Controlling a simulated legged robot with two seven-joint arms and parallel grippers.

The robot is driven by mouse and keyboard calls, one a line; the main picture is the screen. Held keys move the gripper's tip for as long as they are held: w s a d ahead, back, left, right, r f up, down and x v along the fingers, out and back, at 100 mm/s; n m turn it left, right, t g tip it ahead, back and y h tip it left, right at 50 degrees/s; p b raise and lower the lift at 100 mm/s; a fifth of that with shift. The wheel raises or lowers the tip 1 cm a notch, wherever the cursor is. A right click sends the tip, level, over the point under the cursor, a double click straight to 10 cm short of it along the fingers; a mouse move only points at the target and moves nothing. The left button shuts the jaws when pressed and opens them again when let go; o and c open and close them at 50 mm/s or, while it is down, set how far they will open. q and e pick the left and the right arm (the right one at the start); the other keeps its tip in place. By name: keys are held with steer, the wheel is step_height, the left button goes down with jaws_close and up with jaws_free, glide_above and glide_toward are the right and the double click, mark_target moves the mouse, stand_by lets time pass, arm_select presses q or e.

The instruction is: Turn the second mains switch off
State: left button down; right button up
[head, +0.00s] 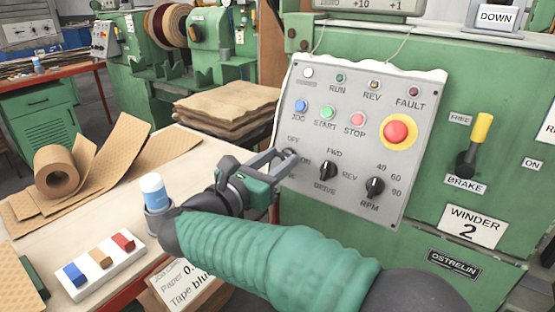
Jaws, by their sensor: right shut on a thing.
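The mains switch (291,154) is a dark rotary knob at the left of the grey control panel (330,215) on the green machine marked WINDER 2 (471,226). OFF is printed above it, and ON beside it is partly covered. My right gripper (286,158) reaches up from the lower right, with its fingers shut on this knob. The fingers hide much of the knob, so I cannot tell which way it points. My left gripper is not in view.
The DRIVE knob (328,171) and RPM knob (375,187) sit to the right, below a red emergency button (397,131). A yellow-handled brake lever (481,130) is farther right.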

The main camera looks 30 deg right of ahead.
steer(key=shift+d+f, duration=0.1)
steer(key=shift+d, duration=0.15)
steer(key=shift+c, duration=1.1)
steer(key=shift+a, duration=0.15)
jaws_close()
